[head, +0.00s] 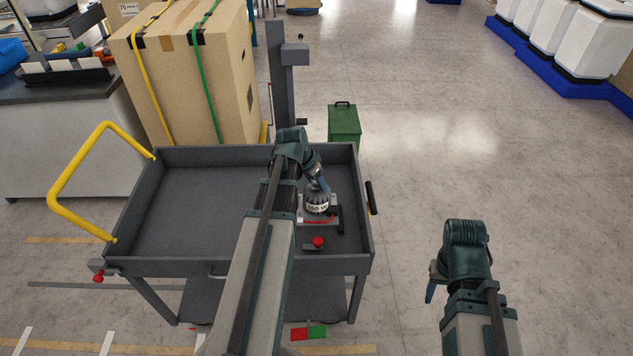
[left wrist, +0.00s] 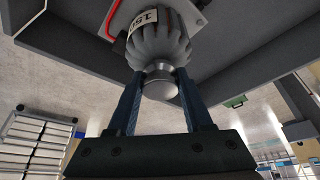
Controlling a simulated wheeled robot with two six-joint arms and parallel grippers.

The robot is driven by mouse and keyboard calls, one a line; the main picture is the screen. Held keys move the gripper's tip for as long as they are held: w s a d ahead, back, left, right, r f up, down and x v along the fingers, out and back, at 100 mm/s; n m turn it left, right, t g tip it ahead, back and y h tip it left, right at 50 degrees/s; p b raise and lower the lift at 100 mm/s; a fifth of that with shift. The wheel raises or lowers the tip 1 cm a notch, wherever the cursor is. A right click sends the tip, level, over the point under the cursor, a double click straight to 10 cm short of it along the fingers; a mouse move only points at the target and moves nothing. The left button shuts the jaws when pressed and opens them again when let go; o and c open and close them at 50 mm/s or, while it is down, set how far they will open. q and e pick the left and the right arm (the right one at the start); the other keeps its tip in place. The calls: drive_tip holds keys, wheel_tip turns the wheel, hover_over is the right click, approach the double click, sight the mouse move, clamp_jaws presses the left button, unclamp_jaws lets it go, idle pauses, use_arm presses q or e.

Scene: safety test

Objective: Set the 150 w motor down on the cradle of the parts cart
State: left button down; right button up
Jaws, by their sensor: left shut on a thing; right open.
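The 150 W motor (head: 317,207), a grey ribbed body with a white label, is over the right part of the parts cart (head: 185,205). It also shows in the left wrist view (left wrist: 160,42). My left gripper (head: 319,186) is shut on its round end knob, one finger each side in the left wrist view (left wrist: 161,88). The cradle (head: 306,221), a light plate with a red line, is directly beneath the motor in the head view. I cannot tell whether they touch. My right gripper (head: 431,289) is open and empty, off the cart's right side.
A red knob (head: 318,242) stands in front of the cradle. The cart has raised rims and a yellow handle (head: 72,206). A strapped cardboard box (head: 183,85) and a green container (head: 344,125) stand behind. The cart tray's left part is clear.

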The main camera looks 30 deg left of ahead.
use_arm(q)
drive_tip(key=shift+f+b, duration=0.25)
drive_tip(key=shift+b, duration=0.05)
drive_tip(key=shift+f+b, duration=4)
drive_tip(key=shift+c, duration=1.1)
unclamp_jaws()
drive_tip(key=shift+s+r, duration=0.1)
drive_tip(key=p+v, duration=1.2)
drive_tip(key=v, duration=0.1)
drive_tip(key=shift+s+r+p, duration=0.2)
drive_tip(key=shift+r+p, duration=0.05)
drive_tip(key=shift+p, duration=0.15)
